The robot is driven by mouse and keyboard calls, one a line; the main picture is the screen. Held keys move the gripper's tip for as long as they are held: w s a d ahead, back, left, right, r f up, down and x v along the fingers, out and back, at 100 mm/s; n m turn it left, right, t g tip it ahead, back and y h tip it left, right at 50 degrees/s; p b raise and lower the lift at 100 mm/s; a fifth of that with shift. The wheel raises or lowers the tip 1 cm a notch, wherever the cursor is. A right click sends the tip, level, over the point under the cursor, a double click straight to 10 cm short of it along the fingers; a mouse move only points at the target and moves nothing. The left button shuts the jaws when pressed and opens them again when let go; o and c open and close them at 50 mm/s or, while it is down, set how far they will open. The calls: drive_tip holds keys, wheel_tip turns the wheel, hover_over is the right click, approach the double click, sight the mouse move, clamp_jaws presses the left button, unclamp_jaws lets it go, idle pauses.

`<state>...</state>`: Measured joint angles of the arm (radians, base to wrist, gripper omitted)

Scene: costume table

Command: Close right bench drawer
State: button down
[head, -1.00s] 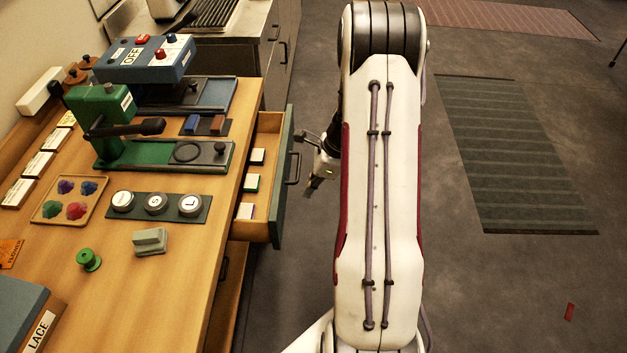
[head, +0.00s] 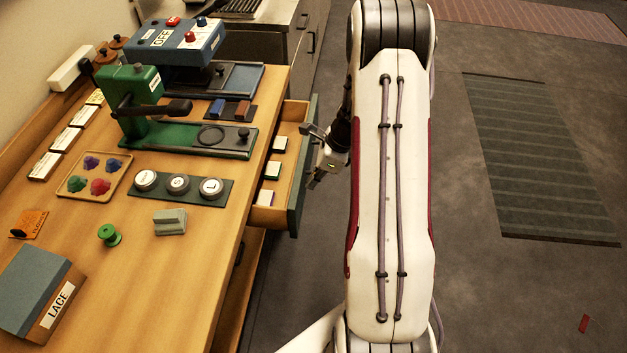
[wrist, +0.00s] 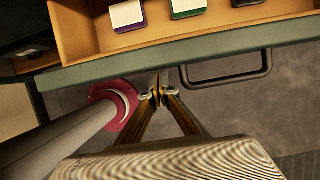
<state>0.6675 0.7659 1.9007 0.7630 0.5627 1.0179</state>
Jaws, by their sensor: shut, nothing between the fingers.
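The right bench drawer (head: 302,165) stands open at the bench's right edge, its wooden inside showing several small cards. Its green front also shows in the wrist view (wrist: 120,68), with a dark bar handle (wrist: 268,68). My gripper (head: 313,183) is shut and empty, outside the drawer front on its right. In the wrist view, the fingertips (wrist: 160,84) are together just below the front panel's edge, left of the handle's near end. Whether they touch the panel cannot be told.
The wooden bench (head: 200,270) holds a green press (head: 140,95), a blue press (head: 180,45), a row of round buttons (head: 178,185) and a green spool (head: 108,235). A grey mat (head: 540,160) lies there.

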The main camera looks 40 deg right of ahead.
sight(302, 167)
drive_tip(key=w+a, duration=0.6)
drive_tip(key=shift+w+a, duration=0.2)
drive_tip(key=shift+w, duration=0.05)
drive_tip(key=shift+s+d, duration=0.15)
idle(0.3)
drive_tip(key=shift+s+d, duration=1.4)
drive_tip(key=v, duration=1)
drive_tip(key=shift+w+a, duration=0.15)
